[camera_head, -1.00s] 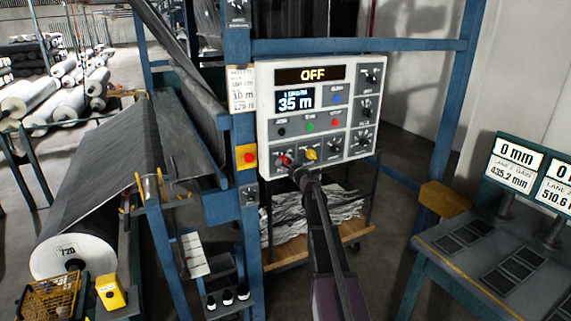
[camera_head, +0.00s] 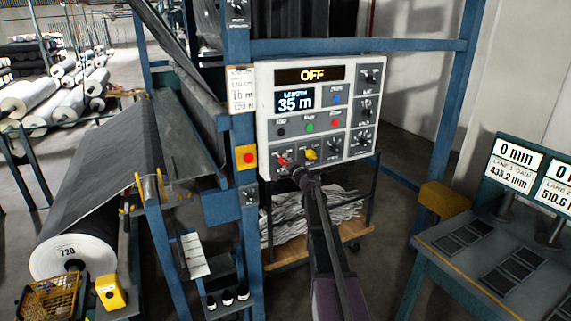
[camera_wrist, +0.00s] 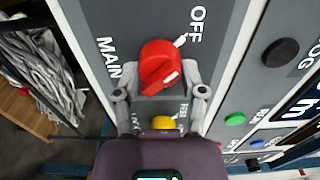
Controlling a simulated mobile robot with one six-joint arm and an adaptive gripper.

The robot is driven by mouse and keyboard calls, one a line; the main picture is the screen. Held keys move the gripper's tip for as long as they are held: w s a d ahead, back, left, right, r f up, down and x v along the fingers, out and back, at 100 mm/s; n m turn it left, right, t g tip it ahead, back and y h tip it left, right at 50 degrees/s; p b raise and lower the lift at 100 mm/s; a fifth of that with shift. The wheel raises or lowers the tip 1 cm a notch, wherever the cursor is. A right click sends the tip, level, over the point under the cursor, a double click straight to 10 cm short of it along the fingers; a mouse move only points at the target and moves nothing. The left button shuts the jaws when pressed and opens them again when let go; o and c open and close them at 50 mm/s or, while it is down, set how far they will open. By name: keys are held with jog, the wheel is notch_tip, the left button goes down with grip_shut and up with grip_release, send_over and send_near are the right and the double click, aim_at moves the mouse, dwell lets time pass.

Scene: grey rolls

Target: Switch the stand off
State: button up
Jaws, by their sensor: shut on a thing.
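The stand's control panel (camera_head: 264,108) is a light box with dark fields. Its upper display (camera_head: 313,74) reads OFF. The red MAIN knob (camera_head: 283,160) is at the panel's lower left. In the wrist view the red knob (camera_wrist: 160,62) sits between my fingers, near a tick by the word OFF. My gripper (camera_wrist: 159,84) is shut on the red knob, one finger at each side. In the head view my gripper (camera_head: 294,168) reaches the panel from below and partly covers the knob's area.
A yellow knob (camera_head: 311,154) is close to the right of the red one. Black dials (camera_head: 364,107) and coloured buttons (camera_head: 309,128) fill the panel. A red stop button on yellow (camera_head: 247,157) is on the blue post at left. A cart (camera_head: 345,231) with cloth stands below.

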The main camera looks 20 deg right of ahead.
jog(key=shift+w, duration=0.1)
jog(key=o, duration=1.2)
jog(key=shift+c, duration=0.2)
jog(key=s, duration=1.2)
jog(key=shift+d, duration=0.2)
